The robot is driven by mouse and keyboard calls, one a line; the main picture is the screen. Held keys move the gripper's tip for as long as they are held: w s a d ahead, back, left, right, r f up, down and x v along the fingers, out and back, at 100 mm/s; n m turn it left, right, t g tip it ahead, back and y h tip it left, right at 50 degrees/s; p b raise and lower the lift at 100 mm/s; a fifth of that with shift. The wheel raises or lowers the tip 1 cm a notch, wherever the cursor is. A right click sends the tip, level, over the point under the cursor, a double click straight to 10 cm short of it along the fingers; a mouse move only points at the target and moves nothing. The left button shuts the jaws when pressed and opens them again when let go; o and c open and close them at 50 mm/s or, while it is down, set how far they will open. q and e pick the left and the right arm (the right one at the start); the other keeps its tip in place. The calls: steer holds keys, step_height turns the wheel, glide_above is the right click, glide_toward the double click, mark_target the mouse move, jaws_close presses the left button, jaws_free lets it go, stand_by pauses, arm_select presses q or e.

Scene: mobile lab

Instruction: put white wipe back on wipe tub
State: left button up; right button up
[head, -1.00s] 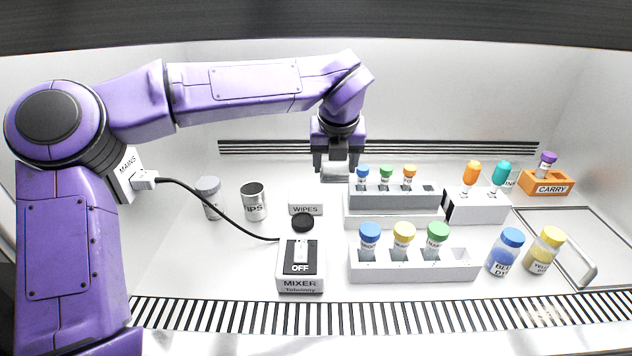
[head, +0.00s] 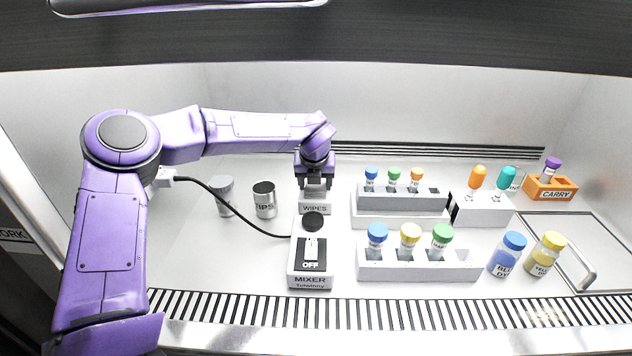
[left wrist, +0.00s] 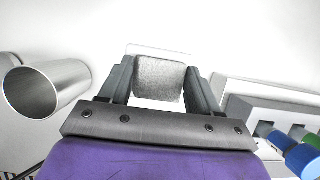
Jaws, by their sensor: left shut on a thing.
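The wipe tub (head: 314,209), a low box labelled WIPES, stands behind the mixer in the head view. My left gripper (head: 315,188) points down right above the tub. It is shut on the white wipe (left wrist: 160,77), which looks like a light grey, rough-textured block between the two fingers (left wrist: 157,85) in the left wrist view. A pale, white-edged shape (left wrist: 152,49) shows behind the wipe there, probably the tub. I cannot tell whether the wipe touches the tub. My right gripper is not in view.
The mixer (head: 311,270), switch marked OFF, stands in front of the tub, its black cable running left. A TIPS can (head: 264,200) and a grey-lidded jar (head: 223,196) stand to the left. Tube racks (head: 418,264) and dye bottles (head: 508,254) are to the right.

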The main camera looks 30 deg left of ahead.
arm_select(q)
steer(key=shift+s+f, duration=0.1)
steer(key=shift+f, duration=0.05)
steer(key=o, duration=0.9)
steer(key=shift+o, duration=0.2)
steer(key=shift+r, duration=0.4)
steer(key=v, duration=1.1)
steer(key=shift+r, duration=0.3)
steer(key=shift+d, duration=0.15)
